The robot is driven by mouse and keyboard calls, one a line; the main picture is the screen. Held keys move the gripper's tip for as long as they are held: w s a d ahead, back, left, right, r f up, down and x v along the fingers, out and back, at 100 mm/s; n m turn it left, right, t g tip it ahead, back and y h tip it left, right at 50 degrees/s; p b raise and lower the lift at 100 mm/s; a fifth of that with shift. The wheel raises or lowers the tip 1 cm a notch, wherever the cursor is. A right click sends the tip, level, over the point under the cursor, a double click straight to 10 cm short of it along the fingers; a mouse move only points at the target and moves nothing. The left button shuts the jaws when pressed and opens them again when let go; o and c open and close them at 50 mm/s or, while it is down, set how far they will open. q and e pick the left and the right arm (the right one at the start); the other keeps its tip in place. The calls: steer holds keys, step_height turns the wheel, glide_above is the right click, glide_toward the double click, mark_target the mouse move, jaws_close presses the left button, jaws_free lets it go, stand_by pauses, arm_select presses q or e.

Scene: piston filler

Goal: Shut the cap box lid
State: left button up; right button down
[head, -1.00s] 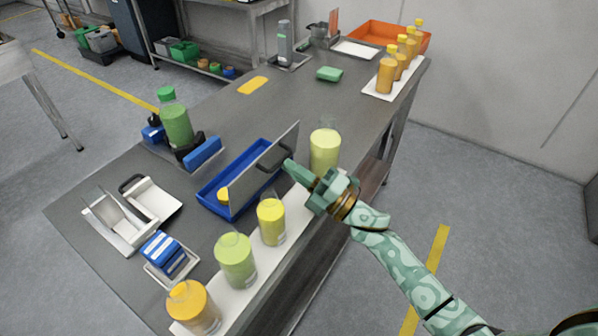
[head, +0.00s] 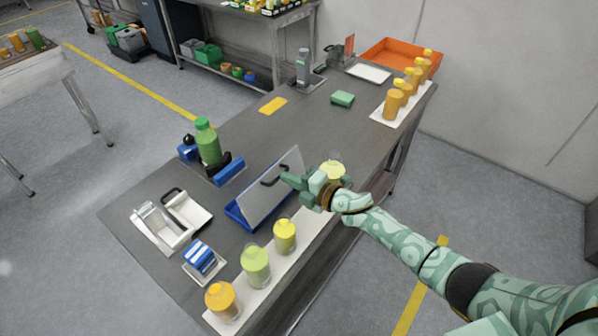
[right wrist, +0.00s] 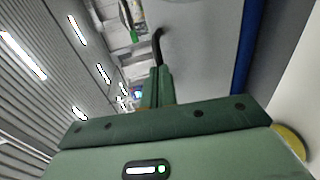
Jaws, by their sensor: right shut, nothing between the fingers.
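The cap box (head: 235,216) is a blue tray on the grey bench. Its grey lid (head: 262,199) is partly open, tilted over the box and hiding most of its inside. A dark handle (head: 272,179) stands on the lid's outer face. My right gripper (head: 285,177) is shut and empty, its fingertips at the handle on the outer side of the lid; whether they touch is unclear. In the right wrist view the shut fingers (right wrist: 155,88) point at the black handle (right wrist: 157,45), with the lid (right wrist: 205,60) behind. My left gripper is not in view.
Cups (head: 256,266) stand on a white strip along the front edge, and one pale yellow cup (head: 333,167) is close behind my right gripper.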

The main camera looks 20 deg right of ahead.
steer(key=w+a+r+g+p, duration=0.1)
steer(key=p, duration=0.1)
steer(key=shift+w+h+p, duration=0.15)
steer(key=shift+h+p, duration=0.25)
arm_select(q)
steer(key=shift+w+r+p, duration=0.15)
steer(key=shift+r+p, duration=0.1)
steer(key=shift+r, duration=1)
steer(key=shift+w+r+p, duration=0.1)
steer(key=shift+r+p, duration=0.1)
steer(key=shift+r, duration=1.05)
arm_select(e)
steer(key=shift+w+a+f+g, duration=0.15)
steer(key=shift+w+f+g, duration=0.05)
steer(key=shift+f+g, duration=0.1)
